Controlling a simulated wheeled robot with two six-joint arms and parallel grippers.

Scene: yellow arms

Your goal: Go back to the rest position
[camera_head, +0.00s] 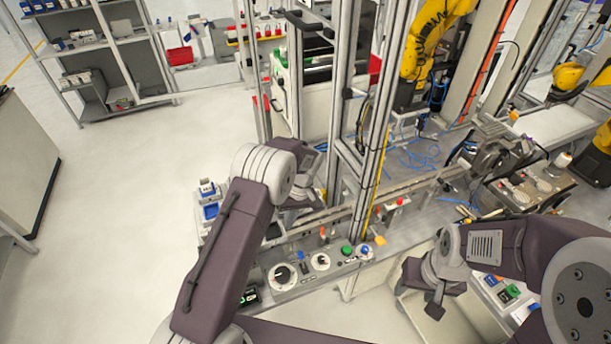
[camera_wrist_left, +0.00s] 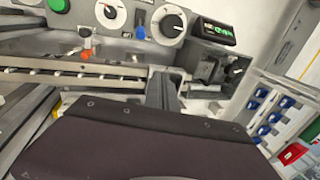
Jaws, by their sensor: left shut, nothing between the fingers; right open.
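My left arm comes in from the left and bends over the control panel's back edge. My left gripper (camera_wrist_left: 163,92) shows as a dark narrow shape in the left wrist view, shut and empty, in front of the panel and rail. In the head view it is mostly hidden behind my own wrist. My right gripper (camera_head: 424,290) is at the lower right of the head view, pointing down, open and with nothing seen in it. It hangs near a white bench edge, apart from the panel.
The control panel (camera_head: 312,272) has knobs, a green button (camera_head: 347,250) and a small display (camera_wrist_left: 214,31). Metal posts (camera_head: 345,100) stand close to my left wrist. Blue bins (camera_wrist_left: 270,117) are on the right in the wrist view. Open floor (camera_head: 120,220) lies to the left.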

